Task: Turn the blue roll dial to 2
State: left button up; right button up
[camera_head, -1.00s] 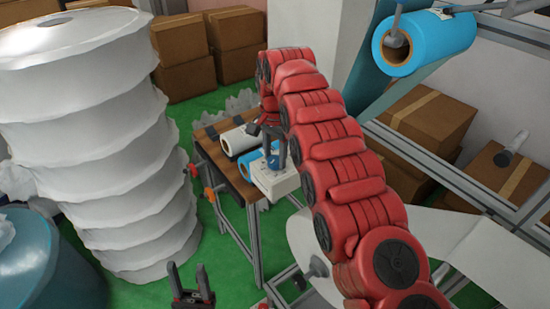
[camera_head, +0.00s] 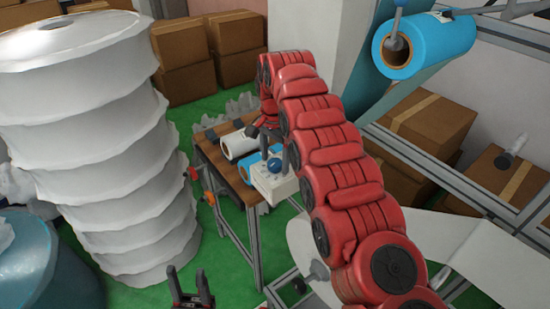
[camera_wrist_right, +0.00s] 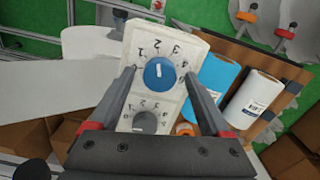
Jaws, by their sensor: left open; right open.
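The blue dial (camera_wrist_right: 160,74) sits on a white control box (camera_wrist_right: 186,43) with printed numbers around it. Its white mark points roughly up in the right wrist view; the exact number is hard to tell. A grey dial (camera_wrist_right: 146,121) sits below it. My right gripper (camera_wrist_right: 157,71) is open, its fingertips on either side of the blue dial with gaps visible. In the head view the box (camera_head: 274,184) stands at the table's front edge, with the blue dial (camera_head: 274,166) on top. My left gripper (camera_head: 189,284) is open and empty at the bottom, away from the box.
A white roll (camera_head: 238,145) and a blue roll (camera_wrist_right: 219,77) lie on the wooden table (camera_head: 222,165) close to the box. A tall white stack (camera_head: 95,130) stands at left. A large blue roll (camera_head: 430,45) hangs at upper right. Green floor shows between stack and table.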

aim_at(275, 163)
notch_tip(275, 163, up, 17)
jog(key=p, duration=1.7)
jog(key=shift+r, duration=0.2)
jog(key=shift+s+f, duration=0.1)
